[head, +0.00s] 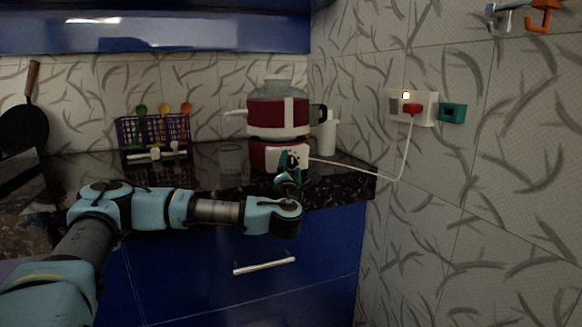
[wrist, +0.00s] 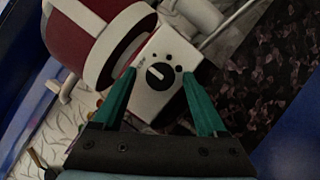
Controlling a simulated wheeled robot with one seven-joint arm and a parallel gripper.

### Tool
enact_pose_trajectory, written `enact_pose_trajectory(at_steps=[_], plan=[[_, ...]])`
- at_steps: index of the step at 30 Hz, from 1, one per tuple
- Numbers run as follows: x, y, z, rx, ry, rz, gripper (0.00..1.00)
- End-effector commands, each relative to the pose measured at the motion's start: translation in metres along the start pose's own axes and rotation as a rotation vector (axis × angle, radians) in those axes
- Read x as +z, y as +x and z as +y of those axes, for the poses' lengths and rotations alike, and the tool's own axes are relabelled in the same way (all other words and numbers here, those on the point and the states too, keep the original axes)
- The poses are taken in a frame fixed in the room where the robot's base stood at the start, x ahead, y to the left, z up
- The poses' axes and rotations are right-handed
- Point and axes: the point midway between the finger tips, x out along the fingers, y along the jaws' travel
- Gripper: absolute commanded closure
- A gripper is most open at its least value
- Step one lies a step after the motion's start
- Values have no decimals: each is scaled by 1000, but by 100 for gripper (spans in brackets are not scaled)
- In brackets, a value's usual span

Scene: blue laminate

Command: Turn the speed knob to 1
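A red and white appliance (head: 278,113) with a grey lid stands at the right end of the dark counter. In the wrist view its white front panel (wrist: 172,50) carries the black round speed knob (wrist: 159,76) with a light pointer line, and two small dark dots beside it. Markings around the knob are too small to read. My gripper (wrist: 157,80) is open, with its teal fingers on either side of the knob and apart from it. In the head view my gripper (head: 290,160) is in front of the panel and partly hides it.
A purple basket (head: 154,139) with utensils stands to the left. A white bottle-like object (head: 327,137) is behind the appliance at right. A blue drawer front (head: 240,245) is below the counter.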

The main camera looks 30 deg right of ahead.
Motion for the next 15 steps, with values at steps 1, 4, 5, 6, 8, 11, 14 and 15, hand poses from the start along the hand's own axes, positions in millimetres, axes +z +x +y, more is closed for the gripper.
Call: enact_pose_trajectory(at_steps=[1,4,5,6,8,11,14,15], plan=[[0,0,0,0,0,0,32],[0,0,0,0,0,0,43],[0,0,0,0,0,0,47],[0,0,0,0,0,0,51],[0,0,0,0,0,0,58],[0,0,0,0,0,0,69],[0,0,0,0,0,0,80],[0,0,0,0,0,0,85]])
